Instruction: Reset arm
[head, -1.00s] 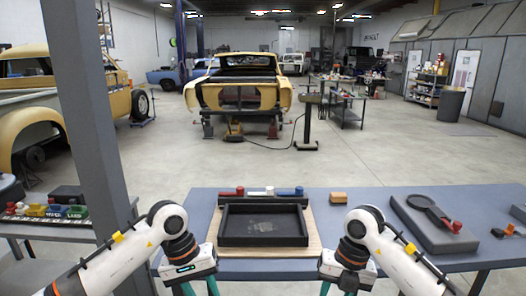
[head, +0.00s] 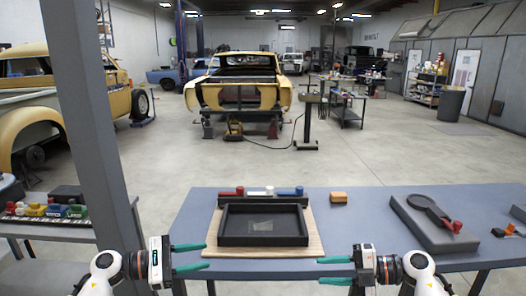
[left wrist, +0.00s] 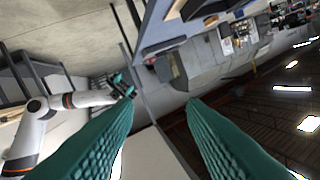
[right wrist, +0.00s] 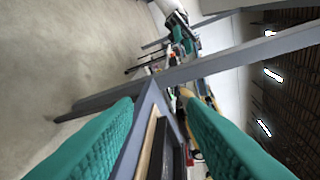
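My left gripper (head: 207,256) is open and empty at the front left of the worktable, its teal fingers pointing right. My right gripper (head: 318,270) is open and empty at the table's front edge, its fingers pointing left. The two grippers face each other, with a wide gap between them. In the left wrist view nothing is between the spread fingers (left wrist: 160,108). In the right wrist view nothing is held between the fingers (right wrist: 158,100) either; the table edge and tray lie beyond them.
A black tray (head: 263,241) sits on a wooden board (head: 308,250) on the blue-grey table (head: 360,215). Red, white and blue items lie behind it, with an orange block (head: 338,197) to the right. A grey slab (head: 412,219) lies further right. A grey post (head: 88,130) stands left.

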